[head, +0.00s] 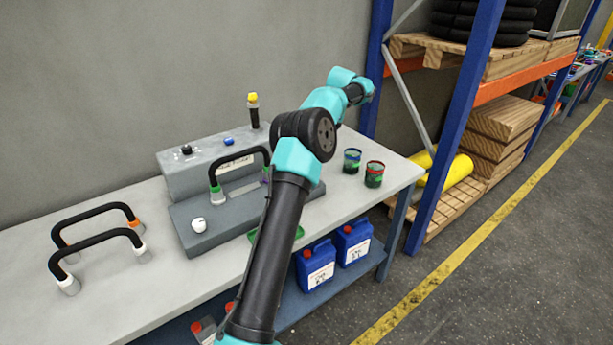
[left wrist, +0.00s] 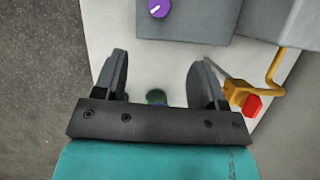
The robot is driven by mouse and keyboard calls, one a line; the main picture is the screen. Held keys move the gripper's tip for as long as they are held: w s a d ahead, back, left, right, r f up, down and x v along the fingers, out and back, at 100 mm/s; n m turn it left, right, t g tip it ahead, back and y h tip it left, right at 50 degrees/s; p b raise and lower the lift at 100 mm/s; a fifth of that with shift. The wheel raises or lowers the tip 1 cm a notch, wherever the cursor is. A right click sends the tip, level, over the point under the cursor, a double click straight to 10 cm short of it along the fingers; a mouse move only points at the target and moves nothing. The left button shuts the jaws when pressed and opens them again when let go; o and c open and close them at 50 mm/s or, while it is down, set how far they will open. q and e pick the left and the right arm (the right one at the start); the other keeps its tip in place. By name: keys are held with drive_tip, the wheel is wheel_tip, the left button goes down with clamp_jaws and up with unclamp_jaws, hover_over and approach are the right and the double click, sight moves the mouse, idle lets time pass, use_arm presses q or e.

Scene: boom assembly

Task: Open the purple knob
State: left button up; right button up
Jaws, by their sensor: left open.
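The purple knob (left wrist: 159,8) shows at the top edge of the left wrist view, on a dark grey block (left wrist: 188,22), with a pale line across its face. In the head view only a sliver of purple shows beside my arm, too small to tell as the knob. My left gripper (left wrist: 164,66) is open and empty in the left wrist view. Its two fingers are apart from the knob, which lies beyond them. In the head view one arm of mine crosses the bench; its fingers cannot be made out. My right gripper is not in view.
On the bench (head: 110,310) stand black-handled brackets (head: 97,212), a grey block with a white knob (head: 198,224), and blue-rimmed (head: 352,161) and red-rimmed cups (head: 374,174). A yellow piece with a red end (left wrist: 251,105) lies right of my left gripper. Blue shelving stands right.

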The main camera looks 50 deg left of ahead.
use_arm(q)
drive_tip(key=x, duration=1.6)
drive_tip(key=shift+f, duration=0.15)
drive_tip(key=shift+c, duration=0.2)
drive_tip(key=c, duration=0.9)
